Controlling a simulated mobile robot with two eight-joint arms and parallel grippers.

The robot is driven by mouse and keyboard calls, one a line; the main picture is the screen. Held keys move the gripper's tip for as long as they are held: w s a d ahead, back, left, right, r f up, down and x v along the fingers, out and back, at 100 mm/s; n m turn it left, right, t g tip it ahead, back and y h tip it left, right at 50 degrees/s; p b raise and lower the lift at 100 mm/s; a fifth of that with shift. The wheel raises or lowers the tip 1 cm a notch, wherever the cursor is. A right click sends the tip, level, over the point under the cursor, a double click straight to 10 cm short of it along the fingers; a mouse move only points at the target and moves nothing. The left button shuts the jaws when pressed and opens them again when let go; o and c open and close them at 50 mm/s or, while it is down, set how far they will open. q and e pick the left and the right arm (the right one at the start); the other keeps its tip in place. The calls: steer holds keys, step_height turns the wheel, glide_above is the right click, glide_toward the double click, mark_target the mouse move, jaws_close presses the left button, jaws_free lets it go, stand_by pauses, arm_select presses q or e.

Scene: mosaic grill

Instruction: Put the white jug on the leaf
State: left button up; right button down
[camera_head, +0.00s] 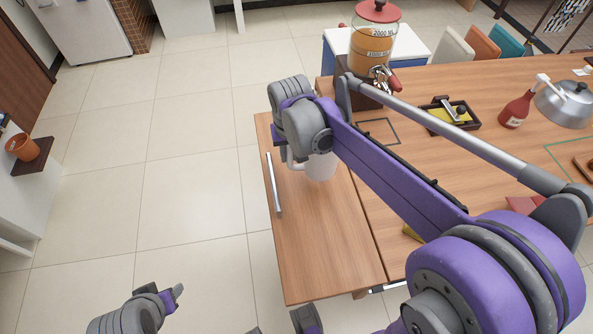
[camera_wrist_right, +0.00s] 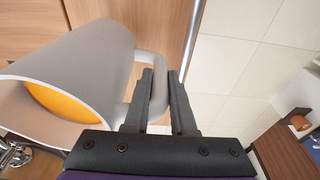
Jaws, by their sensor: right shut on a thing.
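The white jug (camera_head: 321,166) shows below my right wrist in the head view, over the far part of the wooden leaf (camera_head: 325,245). I cannot tell whether its base touches the leaf. In the right wrist view the jug (camera_wrist_right: 75,65) fills the left side, with orange contents inside its rim. My right gripper (camera_wrist_right: 160,80) is shut on the jug's handle (camera_wrist_right: 152,68). In the head view my arm hides the upper part of the jug. My left gripper (camera_head: 176,294) is at the bottom left, away from the jug, and its jaw opening is unclear.
The main table (camera_head: 440,85) adjoins the leaf on the right. A drink dispenser (camera_head: 373,45) stands at its far left corner. A dark tray (camera_head: 450,117), a red bottle (camera_head: 515,110) and a metal dome (camera_head: 567,103) are on it. The leaf's near part is clear.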

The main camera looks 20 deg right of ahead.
steer(key=shift+f+b, duration=0.3)
steer(key=shift+f, duration=2.9)
steer(key=c, duration=0.8)
jaws_free()
steer(key=shift+o, duration=0.2)
steer(key=r, duration=0.4)
steer(key=s+r+p, duration=0.1)
steer(key=r, duration=0.6)
steer(key=shift+s+a+r, duration=0.25)
steer(key=shift+s+r, duration=0.1)
steer(key=shift+s, duration=0.05)
steer(key=s+f+n+t, duration=0.1)
steer(key=s+f, duration=0.3)
steer(key=s, duration=0.4)
steer(key=s+a+f+n+t, duration=0.1)
steer(key=s+f+t, duration=0.1)
steer(key=s+f, duration=0.3)
steer(key=s, duration=0.4)
steer(key=shift+s+a+n, duration=0.25)
steer(key=shift+n, duration=0.05)
steer(key=shift+f, duration=0.1)
